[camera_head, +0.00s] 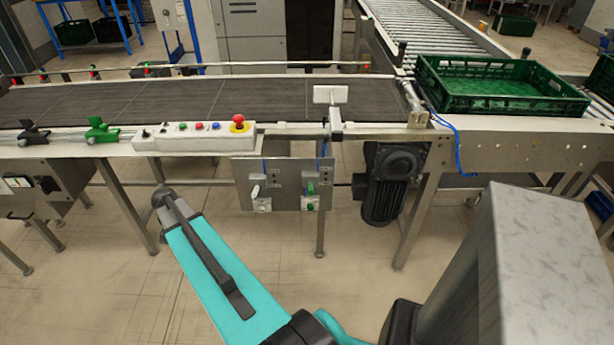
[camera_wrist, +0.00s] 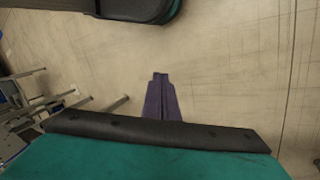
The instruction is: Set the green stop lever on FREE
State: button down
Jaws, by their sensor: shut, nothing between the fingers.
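The green stop lever (camera_head: 310,188) is on a grey metal plate (camera_head: 286,166) hung under the conveyor's front edge. It stands roughly upright above a small green and white base. The markings beside it are too small to read, so I cannot tell its setting. A white lever (camera_head: 256,191) is on the left part of the same plate. My gripper (camera_wrist: 160,76) shows in the wrist view, shut and empty, over bare floor. It is apart from the lever, which is not in that view. I cannot make out my gripper in the head view.
A control box (camera_head: 195,137) with a red stop button (camera_head: 239,120) sits on the conveyor edge. A dark motor (camera_head: 389,180) hangs right of the plate. A green crate (camera_head: 490,102) stands on the right. A green clamp (camera_head: 101,131) is on the left rail. Floor before the plate is free.

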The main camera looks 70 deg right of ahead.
jog(key=s+d+r+m+p, duration=0.15)
jog(key=d+r+m, duration=0.25)
jog(key=d+r, duration=0.4)
jog(key=s+d+r+m+p, duration=0.1)
jog(key=s+d+r+m, duration=0.25)
jog(key=d+r, duration=0.5)
jog(key=s+d+r+m+p, duration=0.1)
jog(key=s+d+r+m, duration=0.4)
jog(key=s+d+r, duration=0.6)
notch_tip(320, 180, up, 3)
jog(key=shift+s+r+t+p, duration=0.15)
jog(key=shift+s+t+p, duration=0.2)
jog(key=shift+s, duration=0.25)
jog(key=shift+a, duration=0.1)
jog(key=p, duration=0.3)
send_near(312, 188)
jog(key=shift+s+d+f, duration=0.5)
jog(key=shift+f, duration=0.3)
jog(key=shift+s+a+f+p, duration=0.2)
jog(key=shift+f, duration=0.4)
jog(key=shift+s+a+f+p, duration=0.15)
jog(key=shift+s+f, duration=0.05)
jog(key=shift+f, duration=0.4)
jog(key=shift+s+a+f+p, duration=0.2)
jog(key=shift+f, duration=0.35)
jog(key=shift+s+a+f+b, duration=0.15)
jog(key=shift+f+b, duration=0.05)
jog(key=shift+b, duration=0.3)
